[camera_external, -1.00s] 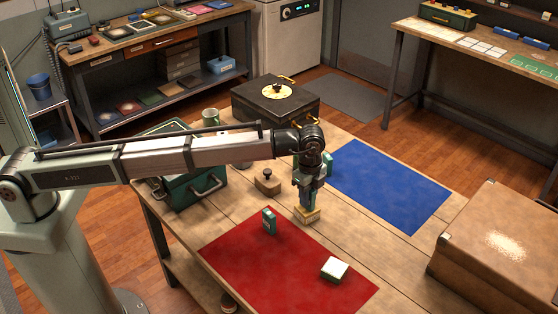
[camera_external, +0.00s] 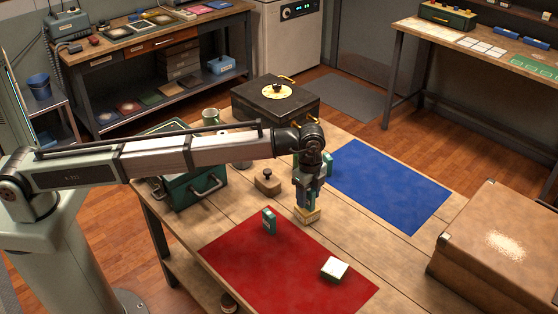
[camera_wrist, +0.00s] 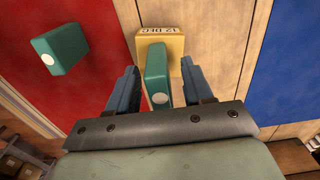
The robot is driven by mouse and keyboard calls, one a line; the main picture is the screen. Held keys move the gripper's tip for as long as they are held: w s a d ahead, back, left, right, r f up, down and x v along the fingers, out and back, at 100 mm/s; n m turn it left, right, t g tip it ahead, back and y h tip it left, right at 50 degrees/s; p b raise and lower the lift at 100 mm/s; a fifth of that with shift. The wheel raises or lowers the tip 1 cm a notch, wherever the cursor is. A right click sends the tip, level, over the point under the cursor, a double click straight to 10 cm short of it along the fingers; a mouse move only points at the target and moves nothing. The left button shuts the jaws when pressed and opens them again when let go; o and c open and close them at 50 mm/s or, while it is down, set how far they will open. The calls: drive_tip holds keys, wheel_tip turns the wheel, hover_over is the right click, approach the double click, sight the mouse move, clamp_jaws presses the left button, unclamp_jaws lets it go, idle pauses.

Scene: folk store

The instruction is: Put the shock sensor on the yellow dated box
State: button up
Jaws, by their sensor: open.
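The yellow dated box (camera_external: 309,217) sits on the bare wood between the red and blue mats. In the wrist view the yellow box (camera_wrist: 176,47) shows a printed date at its far edge. A teal block with a white round spot, apparently the shock sensor (camera_wrist: 156,73), is over the box and seems to stand on it. My gripper (camera_wrist: 153,88) is open, with one finger on each side of this block and visible gaps. In the external view my gripper (camera_external: 309,202) is just above the box, largely hiding the block.
A similar teal block (camera_external: 269,221) stands on the red mat (camera_external: 250,265), near a pale-topped small block (camera_external: 335,269). Another teal piece (camera_external: 328,163) is behind my gripper by the blue mat (camera_external: 395,185). A wooden knobbed block (camera_external: 267,183) and brown case (camera_external: 500,245) flank the area.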

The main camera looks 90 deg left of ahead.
wheel_tip(320, 180, up, 12)
drive_tip(key=shift+f, duration=0.1)
idle(0.4)
